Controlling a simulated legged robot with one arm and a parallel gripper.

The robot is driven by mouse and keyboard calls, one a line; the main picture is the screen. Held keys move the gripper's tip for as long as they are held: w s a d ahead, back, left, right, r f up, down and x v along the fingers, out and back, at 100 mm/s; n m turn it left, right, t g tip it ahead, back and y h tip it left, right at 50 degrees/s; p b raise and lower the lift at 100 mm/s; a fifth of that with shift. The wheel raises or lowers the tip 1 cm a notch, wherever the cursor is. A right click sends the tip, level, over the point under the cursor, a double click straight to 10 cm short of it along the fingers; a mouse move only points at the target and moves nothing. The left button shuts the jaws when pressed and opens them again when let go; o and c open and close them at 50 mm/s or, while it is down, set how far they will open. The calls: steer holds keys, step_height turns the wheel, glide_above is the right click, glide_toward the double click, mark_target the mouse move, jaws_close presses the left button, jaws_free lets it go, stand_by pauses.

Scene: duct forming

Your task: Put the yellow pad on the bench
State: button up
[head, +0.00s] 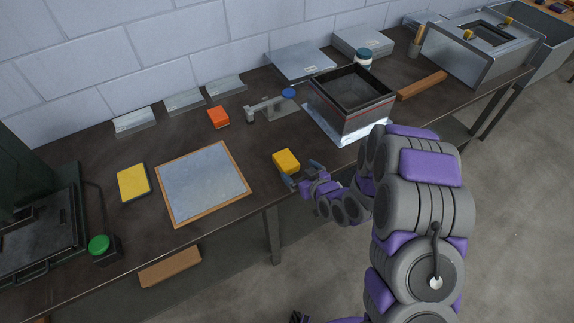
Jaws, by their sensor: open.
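Two yellow things lie on the dark bench (120,225). A small, thick yellow pad (286,160) is near the front edge, right of the framed grey sheet. A larger, flat yellow piece (132,182) lies left of that sheet. I cannot tell for sure which one the task names. My gripper (299,172) is open at the near side of the small pad, with a finger toward each side of its near end. The pad appears to rest on the bench; whether the fingers touch it is unclear.
A grey sheet with a wooden border (203,183) lies left of my gripper. An open metal box (351,100) stands to the right. An orange block (218,117) and a blue-topped tool (270,103) lie behind. A green-knobbed item (99,245) is at left.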

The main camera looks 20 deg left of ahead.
mark_target(283, 155)
steer(key=x, duration=0.5)
steer(key=shift+s+a+b, duration=0.1)
steer(key=shift+a+b, duration=0.15)
steer(key=shift+b, duration=0.05)
steer(key=shift+b+x, duration=0.7)
steer(key=shift+x, duration=1.6)
steer(key=shift+w+a+f, duration=0.15)
steer(key=shift+w, duration=0.15)
steer(key=shift+d, duration=0.2)
steer(key=c, duration=0.4)
steer(key=shift+a, duration=0.1)
steer(key=c, duration=0.8)
steer(key=shift+r, duration=0.6)
steer(key=shift+c, duration=0.2)
steer(key=r, duration=0.1)
steer(key=s+r+p, duration=0.1)
steer(key=shift+r, duration=0.4)
steer(key=s+d+r+p, duration=0.1)
steer(key=s+d+p, duration=0.3)
steer(key=s+p, duration=0.6)
steer(key=shift+s, duration=2.2)
steer(key=shift+d, duration=0.1)
